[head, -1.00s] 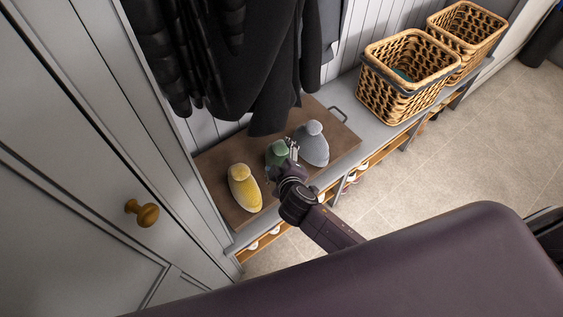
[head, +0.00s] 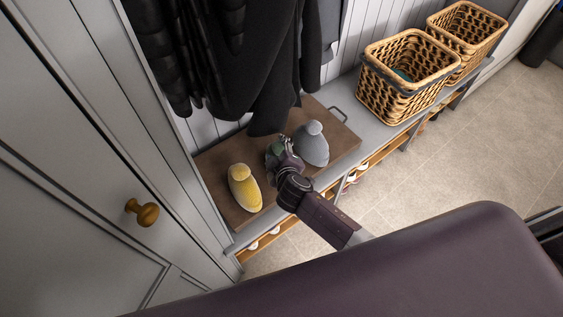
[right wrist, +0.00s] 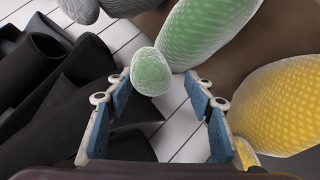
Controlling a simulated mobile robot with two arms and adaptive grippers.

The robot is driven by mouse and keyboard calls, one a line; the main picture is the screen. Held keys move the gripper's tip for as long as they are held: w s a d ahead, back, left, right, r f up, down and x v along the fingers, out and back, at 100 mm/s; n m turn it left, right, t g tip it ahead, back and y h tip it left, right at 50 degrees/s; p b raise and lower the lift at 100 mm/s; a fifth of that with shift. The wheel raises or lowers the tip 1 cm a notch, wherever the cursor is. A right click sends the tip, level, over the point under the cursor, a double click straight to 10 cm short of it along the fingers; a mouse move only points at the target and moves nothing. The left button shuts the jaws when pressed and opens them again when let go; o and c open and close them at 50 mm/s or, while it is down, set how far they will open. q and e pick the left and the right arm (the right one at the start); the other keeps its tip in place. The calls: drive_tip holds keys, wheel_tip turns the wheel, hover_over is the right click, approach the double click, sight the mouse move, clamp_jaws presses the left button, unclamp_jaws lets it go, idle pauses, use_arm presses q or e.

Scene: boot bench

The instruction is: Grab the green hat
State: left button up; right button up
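The green hat (head: 270,157) stands on a brown tray between a yellow hat (head: 244,188) and a grey hat (head: 311,145). In the head view my right gripper (head: 281,152) is at the green hat and hides part of it. In the right wrist view the gripper (right wrist: 157,82) is open, with its blue-padded fingers wide apart. The round top of the green hat (right wrist: 152,72) shows at the gap between the fingertips, with no clear contact. The yellow hat (right wrist: 280,105) is close behind the right finger. My left gripper is not in view.
The brown tray (head: 218,160) with a dark handle rests on a grey bench (head: 372,128). Dark coats (head: 235,60) hang just behind the hats. Two wicker baskets (head: 408,75) stand to the right. A door with a knob (head: 142,212) is at left. Shoes sit below the bench.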

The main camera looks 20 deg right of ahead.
drive_tip(key=shift+d+f, duration=0.15)
drive_tip(key=c, duration=0.4)
drive_tip(key=shift+s, duration=0.1)
drive_tip(key=shift+c, duration=0.3)
